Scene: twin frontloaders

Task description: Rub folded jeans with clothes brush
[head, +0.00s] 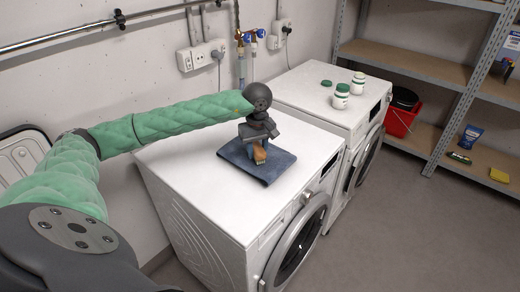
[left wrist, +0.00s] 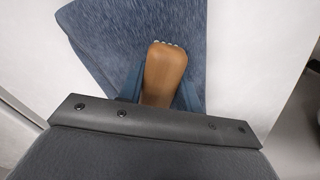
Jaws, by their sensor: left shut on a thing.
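The folded jeans (head: 278,165) lie as a dark blue pad on top of the nearer white washing machine. They also show in the left wrist view (left wrist: 225,50), below the gripper. The clothes brush (head: 260,155) has a tan wooden back with pale bristles at its edge. My left gripper (head: 258,145) is shut on the brush and holds it over the middle of the jeans. In the left wrist view the brush (left wrist: 165,72) sticks out between the fingers. Whether the bristles touch the cloth is hard to tell. My right gripper is not in view.
The nearer washing machine (head: 195,181) has free white top around the jeans. The second machine (head: 300,88) carries white jars with green lids (head: 341,96). A metal shelf (head: 405,58), a red bucket (head: 400,120) and a wall pipe (head: 70,36) stand around.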

